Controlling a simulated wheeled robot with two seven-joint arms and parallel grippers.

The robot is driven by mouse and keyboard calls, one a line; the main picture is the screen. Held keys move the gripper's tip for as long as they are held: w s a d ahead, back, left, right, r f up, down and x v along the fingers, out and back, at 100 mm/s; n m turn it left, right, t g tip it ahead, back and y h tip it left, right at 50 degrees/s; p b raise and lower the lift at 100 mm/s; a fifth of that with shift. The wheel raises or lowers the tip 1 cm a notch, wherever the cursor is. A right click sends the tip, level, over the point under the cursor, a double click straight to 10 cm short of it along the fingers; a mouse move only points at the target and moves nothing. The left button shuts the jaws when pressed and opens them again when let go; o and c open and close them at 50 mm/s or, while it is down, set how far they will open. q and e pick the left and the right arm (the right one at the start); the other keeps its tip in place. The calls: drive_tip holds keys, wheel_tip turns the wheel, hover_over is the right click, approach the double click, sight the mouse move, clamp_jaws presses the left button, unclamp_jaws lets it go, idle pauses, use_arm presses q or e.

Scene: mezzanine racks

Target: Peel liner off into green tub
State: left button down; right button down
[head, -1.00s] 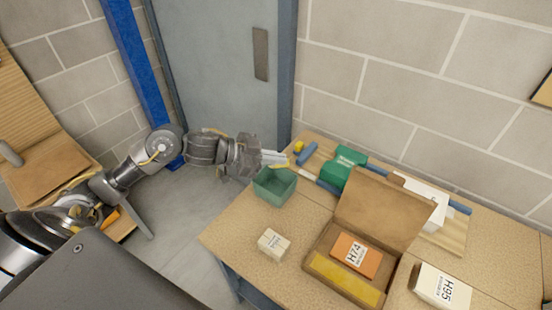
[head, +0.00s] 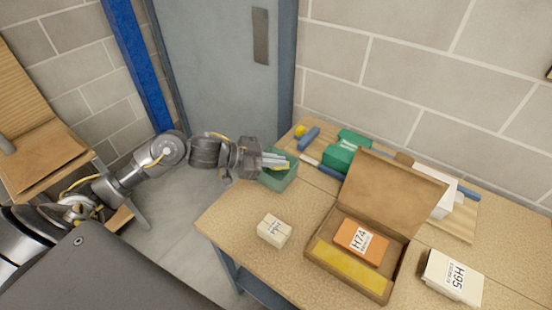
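The open brown carton (head: 398,197) stands on the workbench with its lid up. A yellow strip (head: 348,265) lies along its front side, and an orange box marked H74 (head: 360,241) is inside. The green tub (head: 281,183) stands at the left back of the bench. My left gripper (head: 279,161) is at the tub's upper edge, its fingers over the opening and hiding part of it. The fingers are too small to tell if they are apart or pinching something. I cannot make out a separate loose liner. My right gripper is out of view.
A small white box (head: 274,229) stands left of the carton, and a white H95 box (head: 451,279) stands to its right. A darker green box (head: 342,155), blue rolls (head: 309,138) and a yellow item (head: 300,130) are behind. The bench's front left is clear.

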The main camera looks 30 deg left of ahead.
use_arm(q)
drive_tip(key=c, duration=2.1)
unclamp_jaws()
drive_tip(key=o, duration=0.5)
drive_tip(key=b+v, duration=0.2)
drive_tip(key=v, duration=0.8)
drive_tip(key=shift+s+a, duration=0.25)
drive_tip(key=shift+a, duration=0.05)
drive_tip(key=shift+r, duration=0.2)
